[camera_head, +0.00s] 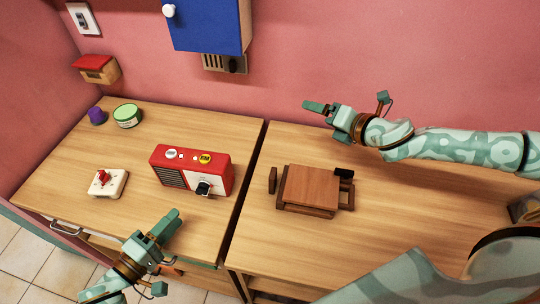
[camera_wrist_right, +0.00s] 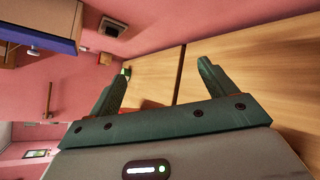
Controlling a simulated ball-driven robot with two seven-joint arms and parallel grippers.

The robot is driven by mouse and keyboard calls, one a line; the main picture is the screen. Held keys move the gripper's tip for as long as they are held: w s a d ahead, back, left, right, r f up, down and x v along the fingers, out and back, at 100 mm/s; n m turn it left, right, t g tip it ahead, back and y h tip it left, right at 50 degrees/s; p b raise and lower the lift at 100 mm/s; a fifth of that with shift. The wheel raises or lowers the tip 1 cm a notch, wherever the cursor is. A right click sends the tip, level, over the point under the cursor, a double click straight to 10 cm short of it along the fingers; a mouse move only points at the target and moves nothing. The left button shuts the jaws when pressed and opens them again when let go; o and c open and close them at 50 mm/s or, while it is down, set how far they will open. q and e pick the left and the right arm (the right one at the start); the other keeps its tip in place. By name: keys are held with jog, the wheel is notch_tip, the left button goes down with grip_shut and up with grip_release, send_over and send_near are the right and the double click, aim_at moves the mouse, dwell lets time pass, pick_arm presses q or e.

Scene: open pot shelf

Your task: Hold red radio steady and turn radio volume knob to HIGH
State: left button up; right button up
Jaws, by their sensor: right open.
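The red radio (camera_head: 185,161) stands on the left wooden counter, with a dark speaker grille on its front left. The black volume knob (camera_head: 203,188) is at its front right; its setting is too small to read. A white and a yellow label sit on its top. My left gripper (camera_head: 172,222) is in front of the radio, below it in the head view, apart from it; its finger gap is unclear. My right gripper (camera_head: 318,107) is open and empty over the back of the right counter, right of the radio; its spread fingers show in the right wrist view (camera_wrist_right: 155,80).
A white switch box with a red knob (camera_head: 108,183), a green tin (camera_head: 127,116) and a purple item (camera_head: 97,116) are left of the radio. A brown wooden box (camera_head: 312,188) stands on the right counter. A blue cabinet (camera_head: 208,25) hangs above.

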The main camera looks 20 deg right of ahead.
jog(key=w+a+r+m+g+y, duration=0.2)
jog(key=a+r+m+y, duration=0.15)
jog(key=a+m, duration=0.5)
jog(key=m+g+y, duration=0.4)
jog(key=m, duration=0.6)
send_near(209, 165)
jog(key=shift+n, duration=0.25)
jog(key=x, duration=0.7)
jog(key=w+d+f+x, duration=0.1)
jog(key=x, duration=0.3)
jog(key=shift+w+f, duration=0.1)
jog(key=shift+f, duration=0.1)
